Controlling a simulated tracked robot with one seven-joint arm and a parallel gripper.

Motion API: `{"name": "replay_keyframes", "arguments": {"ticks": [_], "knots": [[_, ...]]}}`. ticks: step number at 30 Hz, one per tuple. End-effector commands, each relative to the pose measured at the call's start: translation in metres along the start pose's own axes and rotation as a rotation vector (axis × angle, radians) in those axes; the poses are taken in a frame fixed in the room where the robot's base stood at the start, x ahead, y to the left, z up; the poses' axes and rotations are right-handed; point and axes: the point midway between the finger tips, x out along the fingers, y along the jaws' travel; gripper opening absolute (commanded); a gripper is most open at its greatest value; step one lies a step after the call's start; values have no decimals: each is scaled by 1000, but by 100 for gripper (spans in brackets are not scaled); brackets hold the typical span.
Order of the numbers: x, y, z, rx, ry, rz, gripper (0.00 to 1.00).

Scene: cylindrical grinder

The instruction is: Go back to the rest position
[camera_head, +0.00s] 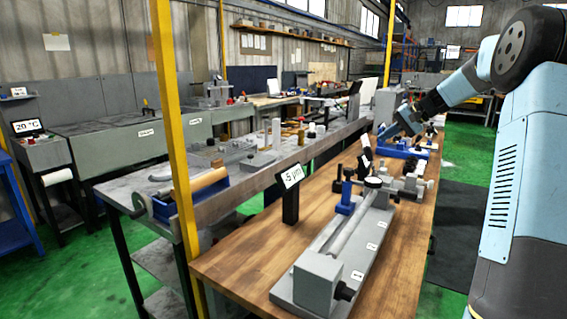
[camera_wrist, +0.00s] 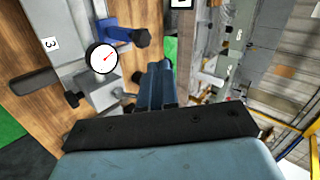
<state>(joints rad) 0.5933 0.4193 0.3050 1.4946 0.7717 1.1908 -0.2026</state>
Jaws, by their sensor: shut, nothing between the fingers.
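My gripper (camera_head: 396,127) is at the end of my arm, which reaches in from the right over the far part of the wooden bench in the head view. In the wrist view my gripper (camera_wrist: 155,85) shows as two blue-grey fingers close together at the middle, with nothing between them. A round dial gauge (camera_wrist: 102,57) with a red needle lies to the left of the fingers, apart from them. A grey cylindrical grinder fixture (camera_head: 290,291) with a long shaft (camera_head: 352,232) and a dial gauge (camera_head: 374,182) stands on the near bench.
A small "-5 µm" display (camera_head: 291,178) stands on the wooden bench (camera_head: 232,264). A yellow post (camera_head: 174,130) rises at its left. A second bench (camera_head: 128,192) with several tools is behind. The green floor (camera_head: 456,151) is open at the right, beside a dark mat (camera_head: 458,225).

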Motion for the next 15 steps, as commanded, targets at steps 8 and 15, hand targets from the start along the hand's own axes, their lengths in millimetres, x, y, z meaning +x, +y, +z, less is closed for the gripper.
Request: {"name": "replay_keyframes", "arguments": {"ticks": [8,15], "knots": [[-2,-37,89,-92,-5,184,0],[-12,-50,165,-170,12,323,0]]}}
